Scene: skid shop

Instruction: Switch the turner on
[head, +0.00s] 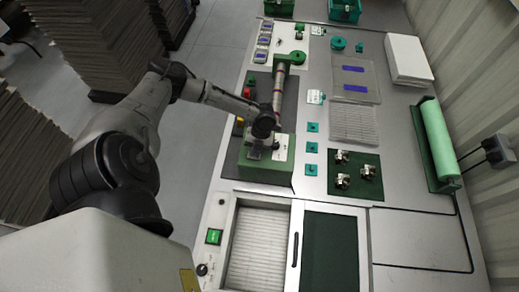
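The turner appears to be the green-based machine (265,178) with a long light roller bar (279,90) running over a dark bed, in the left middle of the head view. A red button (248,92) and a small yellow part (239,120) sit along its left edge. I cannot tell which is its switch. My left arm reaches in from the left, and its wrist is over the near end of the bar. My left gripper (257,147) is close above the green block there; its fingers are small and blend with the metal, so their opening is unclear. My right gripper is out of view.
A lit green button (213,236) and a black knob (202,269) sit on the near panel beside a ribbed tray (258,248). A green pad (358,178) holds metal parts. A green roll (438,140) stands right. Dark stacks (95,40) stand left on the floor.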

